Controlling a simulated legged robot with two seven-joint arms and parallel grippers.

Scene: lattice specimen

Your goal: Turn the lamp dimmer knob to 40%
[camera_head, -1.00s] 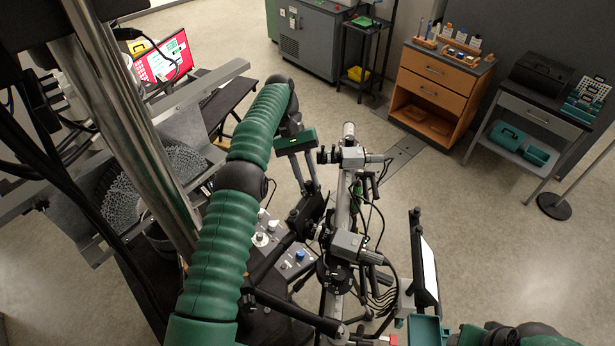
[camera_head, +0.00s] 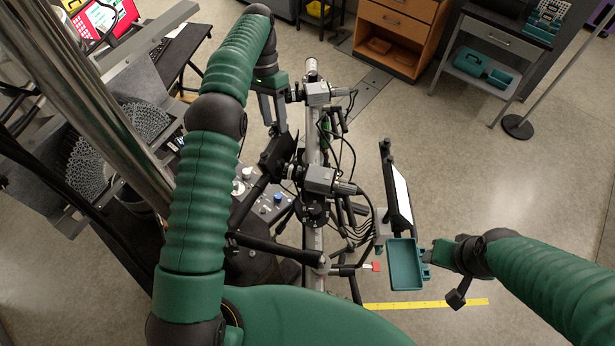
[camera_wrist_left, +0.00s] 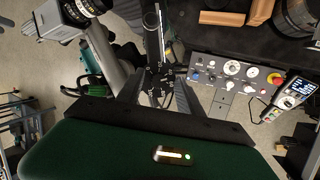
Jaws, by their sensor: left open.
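The control panel (camera_head: 262,198) sits left of the central metal rail in the head view, partly hidden by black arms. It carries white knobs and a blue knob (camera_head: 277,197). Labels are too small to read, so I cannot tell which is the lamp dimmer. My left gripper (camera_head: 274,122) is open and empty, above and behind the panel, apart from it. My right gripper (camera_head: 445,257) is beside a teal tray; its jaws are unclear.
The rail (camera_head: 313,150) with grey cameras (camera_head: 325,181) and loose cables stands just right of my left gripper. A handheld meter (camera_wrist_left: 290,98) is beside the panel. The teal tray (camera_head: 405,263) is at the rail's right. Open floor lies farther right.

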